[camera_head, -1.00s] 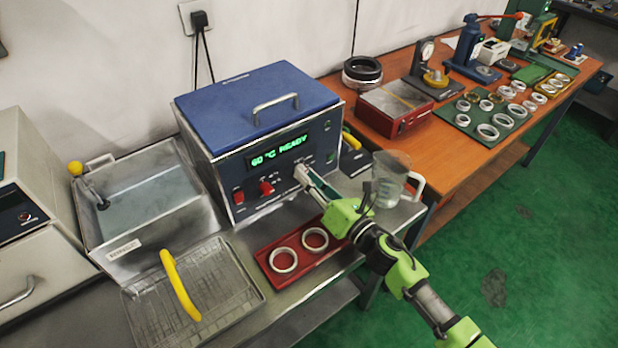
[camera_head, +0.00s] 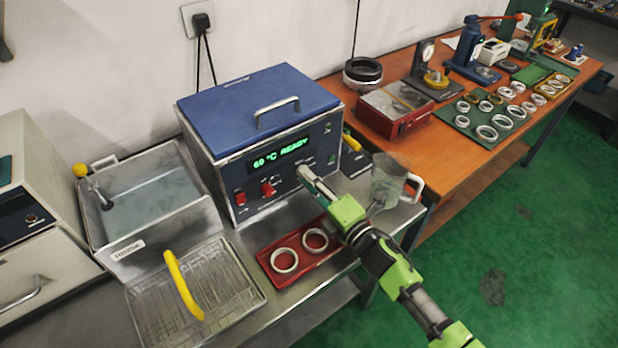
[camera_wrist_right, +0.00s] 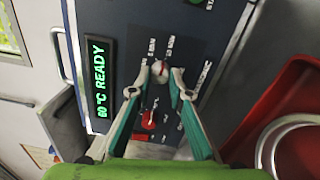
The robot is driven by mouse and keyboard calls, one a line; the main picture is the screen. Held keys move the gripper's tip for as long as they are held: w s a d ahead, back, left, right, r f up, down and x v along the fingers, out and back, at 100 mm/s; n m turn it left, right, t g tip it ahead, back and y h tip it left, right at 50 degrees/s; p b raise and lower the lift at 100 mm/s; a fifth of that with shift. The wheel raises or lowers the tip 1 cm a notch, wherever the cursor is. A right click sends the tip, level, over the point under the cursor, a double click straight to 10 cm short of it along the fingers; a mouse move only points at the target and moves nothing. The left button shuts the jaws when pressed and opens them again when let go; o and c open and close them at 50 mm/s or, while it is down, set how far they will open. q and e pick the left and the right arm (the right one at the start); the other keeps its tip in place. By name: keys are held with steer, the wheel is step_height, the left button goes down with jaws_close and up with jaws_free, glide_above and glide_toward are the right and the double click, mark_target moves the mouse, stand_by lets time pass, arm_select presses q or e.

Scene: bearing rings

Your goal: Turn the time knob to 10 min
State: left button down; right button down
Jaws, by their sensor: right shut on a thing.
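The blue-lidded heating unit (camera_head: 258,105) stands on the metal bench, its green display (camera_head: 278,152) reading "60 °C READY". The time knob (camera_wrist_right: 160,70) is a small pale knob on its dark front panel, with printed minute labels around it. My right gripper (camera_wrist_right: 160,78) has its fingertips closed on the sides of this knob. In the head view, the right gripper (camera_head: 304,173) reaches the panel below the display's right end and hides the knob. The pointer setting is too small to read. My left gripper is not in view.
A red knob (camera_head: 267,188) and a red switch (camera_head: 239,198) sit left of the gripper. A red tray (camera_head: 273,257) with two metal rings lies in front. A glass beaker (camera_head: 390,178) stands close to the right arm. A sink-like tank (camera_head: 150,190) stands left.

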steer(key=shift+m, duration=0.6)
steer(key=c, duration=1.9)
jaws_free()
steer(key=v, duration=1.2)
steer(key=shift+f, duration=0.1)
